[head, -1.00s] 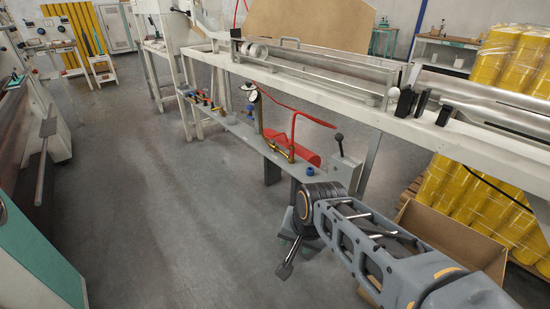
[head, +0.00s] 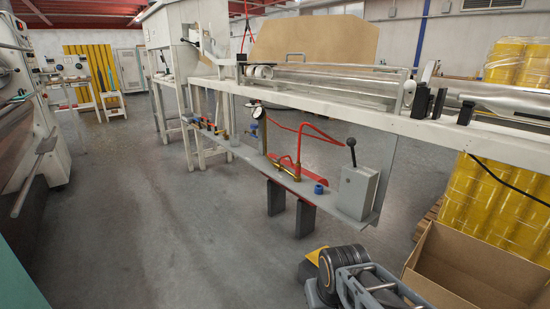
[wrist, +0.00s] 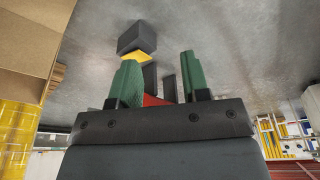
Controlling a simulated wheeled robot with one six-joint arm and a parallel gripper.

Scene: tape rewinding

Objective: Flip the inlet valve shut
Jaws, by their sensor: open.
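A brass valve fitting (head: 287,161) with a red hose (head: 304,132) sits on the low grey shelf (head: 245,152), below the pressure gauge (head: 257,112). I cannot make out the inlet valve's handle or its position for certain. A blue knob (head: 320,188) stands on the shelf to its right. My gripper (wrist: 157,76) is open, with two green fingers apart and nothing held. A bit of red (wrist: 153,100) shows beyond and between the fingers. In the head view only my arm shows at the bottom; the fingers are not visible there.
A grey box with a black-knobbed lever (head: 357,187) stands at the shelf's right end. The white machine frame (head: 400,122) runs above. Dark legs (head: 305,218) hold the shelf. An open cardboard box (head: 470,270) is at lower right. The floor (head: 150,220) at left is clear.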

